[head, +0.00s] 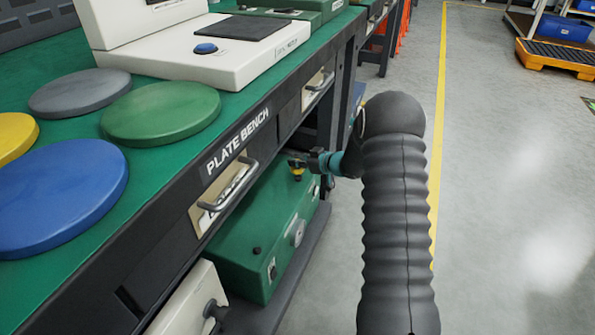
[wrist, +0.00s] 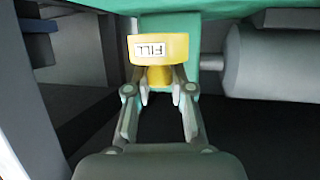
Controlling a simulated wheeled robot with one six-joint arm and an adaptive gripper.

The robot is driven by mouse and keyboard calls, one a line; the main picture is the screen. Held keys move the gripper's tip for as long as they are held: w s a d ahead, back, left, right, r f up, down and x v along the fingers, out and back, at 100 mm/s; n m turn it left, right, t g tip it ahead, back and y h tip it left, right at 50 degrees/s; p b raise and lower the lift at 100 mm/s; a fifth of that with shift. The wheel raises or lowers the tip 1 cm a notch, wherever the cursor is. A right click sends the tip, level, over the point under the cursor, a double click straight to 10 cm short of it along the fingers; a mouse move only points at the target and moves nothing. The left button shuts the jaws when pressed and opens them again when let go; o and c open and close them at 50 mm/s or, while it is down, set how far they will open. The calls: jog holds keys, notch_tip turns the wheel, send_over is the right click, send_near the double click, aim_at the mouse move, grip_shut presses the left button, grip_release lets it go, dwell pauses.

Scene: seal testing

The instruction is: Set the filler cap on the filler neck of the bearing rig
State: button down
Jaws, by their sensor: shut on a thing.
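The yellow filler cap (wrist: 157,47) bears a white FILL label and shows in the wrist view between the fingertips of my gripper (wrist: 160,85). The fingers are shut on its narrower yellow part. The rig's green body (wrist: 212,84) lies behind the cap in the wrist view. I cannot make out the filler neck, nor tell whether the cap touches it.
The rig sits on a low shelf under the plate bench (head: 165,205). The bench edge and a drawer handle (head: 235,185) overhang close to my gripper. A grey cylinder (wrist: 270,64) is to the cap's right in the wrist view. The floor at right (head: 500,200) is clear.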

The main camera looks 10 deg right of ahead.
aim_at(303, 170)
jog(key=shift+f+b, duration=0.4)
jog(key=shift+f, duration=1.5)
jog(key=shift+f, duration=0.15)
jog(key=c, duration=1)
grip_release()
